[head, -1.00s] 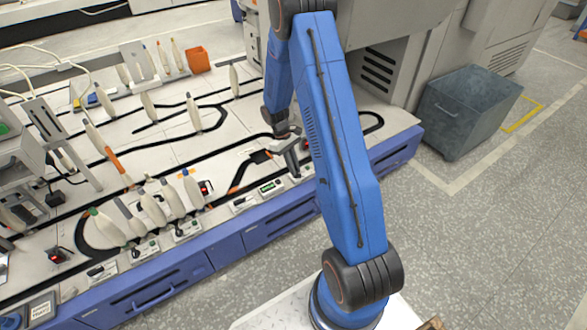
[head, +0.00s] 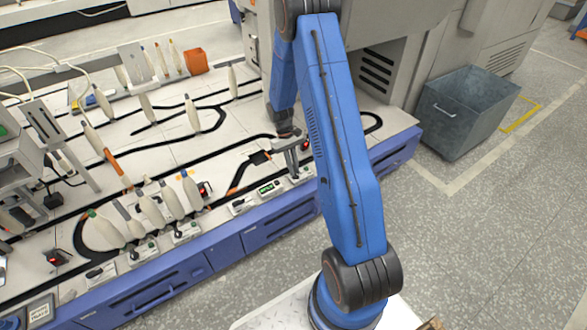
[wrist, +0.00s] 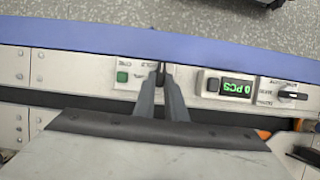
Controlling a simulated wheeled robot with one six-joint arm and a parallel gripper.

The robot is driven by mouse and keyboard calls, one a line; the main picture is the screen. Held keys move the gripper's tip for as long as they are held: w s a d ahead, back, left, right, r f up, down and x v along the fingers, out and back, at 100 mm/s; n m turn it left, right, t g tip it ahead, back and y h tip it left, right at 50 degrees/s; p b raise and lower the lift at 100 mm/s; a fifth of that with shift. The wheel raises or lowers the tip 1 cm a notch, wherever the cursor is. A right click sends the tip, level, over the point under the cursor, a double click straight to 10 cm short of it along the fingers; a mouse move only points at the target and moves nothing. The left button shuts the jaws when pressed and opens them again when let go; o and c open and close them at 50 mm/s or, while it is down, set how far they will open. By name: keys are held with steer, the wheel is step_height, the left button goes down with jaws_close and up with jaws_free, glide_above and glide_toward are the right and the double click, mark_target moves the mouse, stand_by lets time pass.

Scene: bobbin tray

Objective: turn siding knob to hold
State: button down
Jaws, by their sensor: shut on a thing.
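My gripper (wrist: 161,82) is shut on a small dark knob (wrist: 161,66), which the fingers mostly hide. The knob sits on a white control panel (wrist: 134,68) with a green square button at the bench's front edge. Its lettering is upside down and too small to read surely, so I cannot confirm that it is the siding knob or which way it points. In the head view my gripper (head: 296,172) reaches down to this panel, right of the green counter display.
Cream bobbins (head: 152,210) stand on the bench's left side. A grey bin (head: 462,110) stands on the floor beyond its right end.

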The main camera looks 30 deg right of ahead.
steer(key=c, duration=1.8)
jaws_free()
steer(key=v, duration=1.7)
steer(key=shift+w+r, duration=0.15)
